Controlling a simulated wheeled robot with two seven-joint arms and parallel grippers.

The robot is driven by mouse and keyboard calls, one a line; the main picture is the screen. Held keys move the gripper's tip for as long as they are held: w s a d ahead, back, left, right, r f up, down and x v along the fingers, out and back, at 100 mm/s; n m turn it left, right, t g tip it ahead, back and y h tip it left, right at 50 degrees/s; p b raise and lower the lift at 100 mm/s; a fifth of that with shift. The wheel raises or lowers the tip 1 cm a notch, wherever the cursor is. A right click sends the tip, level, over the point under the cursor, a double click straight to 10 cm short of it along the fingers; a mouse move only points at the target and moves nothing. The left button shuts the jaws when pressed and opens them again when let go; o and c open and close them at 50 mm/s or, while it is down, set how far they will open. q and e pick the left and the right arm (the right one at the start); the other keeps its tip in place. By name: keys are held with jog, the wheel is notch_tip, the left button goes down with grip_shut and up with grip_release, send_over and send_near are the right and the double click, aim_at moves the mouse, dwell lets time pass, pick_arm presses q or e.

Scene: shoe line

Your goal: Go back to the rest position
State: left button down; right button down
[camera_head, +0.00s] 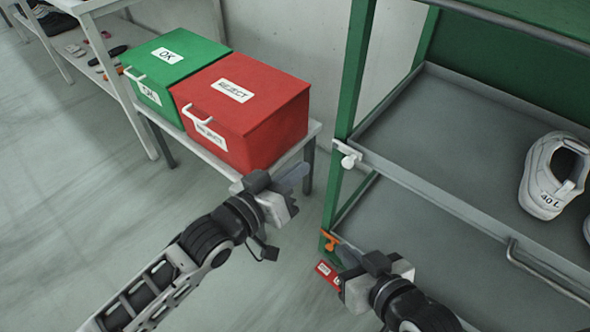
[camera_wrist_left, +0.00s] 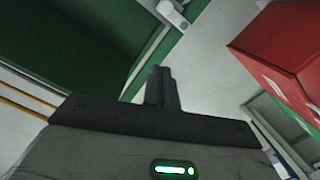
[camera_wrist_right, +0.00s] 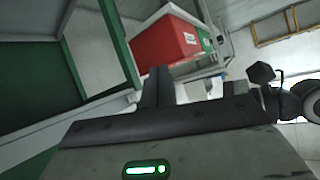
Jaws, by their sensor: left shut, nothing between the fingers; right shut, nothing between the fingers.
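My left gripper (camera_head: 292,182) is shut and empty, in front of the red REJECT box in the head view. Its closed fingers also show in the left wrist view (camera_wrist_left: 161,88). My right gripper (camera_head: 345,252) is shut and empty, low in front of the green rack's left post. Its closed fingers also show in the right wrist view (camera_wrist_right: 157,88). Neither gripper holds anything.
A red REJECT box (camera_head: 262,128) and a green OK box (camera_head: 188,57) stand on a small table (camera_head: 228,168). A green rack (camera_head: 337,130) on the right has a grey tray (camera_head: 440,130) with white shoes (camera_head: 548,178). An orange latch (camera_head: 330,238) and red tag (camera_head: 327,272) are near my right gripper.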

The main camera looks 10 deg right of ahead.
dwell(0.3)
